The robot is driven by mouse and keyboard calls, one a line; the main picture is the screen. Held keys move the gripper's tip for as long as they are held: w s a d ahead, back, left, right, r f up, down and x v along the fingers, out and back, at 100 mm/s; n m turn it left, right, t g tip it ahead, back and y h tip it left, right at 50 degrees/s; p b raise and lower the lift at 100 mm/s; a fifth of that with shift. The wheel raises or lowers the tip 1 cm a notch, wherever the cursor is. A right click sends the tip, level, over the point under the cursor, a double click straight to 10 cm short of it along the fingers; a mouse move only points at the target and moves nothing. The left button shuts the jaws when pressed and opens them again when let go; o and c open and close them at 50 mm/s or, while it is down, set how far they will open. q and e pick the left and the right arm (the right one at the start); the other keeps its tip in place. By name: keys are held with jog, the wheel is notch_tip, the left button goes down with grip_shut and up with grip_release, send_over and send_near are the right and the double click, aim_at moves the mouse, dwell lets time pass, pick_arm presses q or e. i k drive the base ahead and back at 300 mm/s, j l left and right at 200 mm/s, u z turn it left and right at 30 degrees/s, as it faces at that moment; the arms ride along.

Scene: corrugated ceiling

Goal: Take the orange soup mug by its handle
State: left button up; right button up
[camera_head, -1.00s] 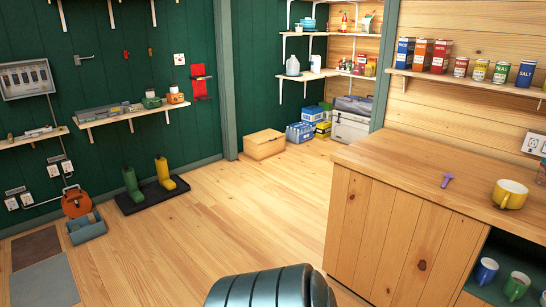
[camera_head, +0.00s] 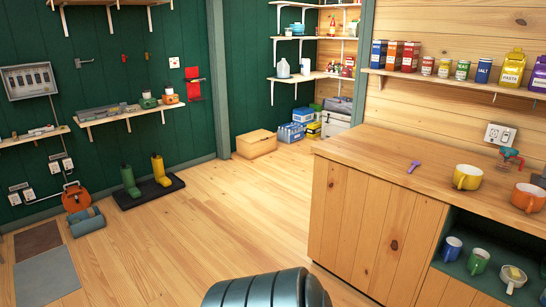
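The orange soup mug (camera_head: 528,197) stands upright on the wooden counter (camera_head: 385,148) at the far right of the view. Its handle shows as a small loop on the front side. A yellow mug (camera_head: 467,177) stands on the counter to the left of it, with a gap between them. Neither of my grippers is in view. A dark, ribbed, rounded part of my own body shows at the bottom middle.
A purple spoon-like item (camera_head: 414,166) and a small red-and-green device (camera_head: 510,158) are on the counter. The floor (camera_head: 220,220) left of the counter is clear.

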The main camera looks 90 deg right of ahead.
aim_at(530, 198)
jog(key=z, duration=4.4)
jog(key=i+l, duration=0.1)
jog(key=i, duration=1.7)
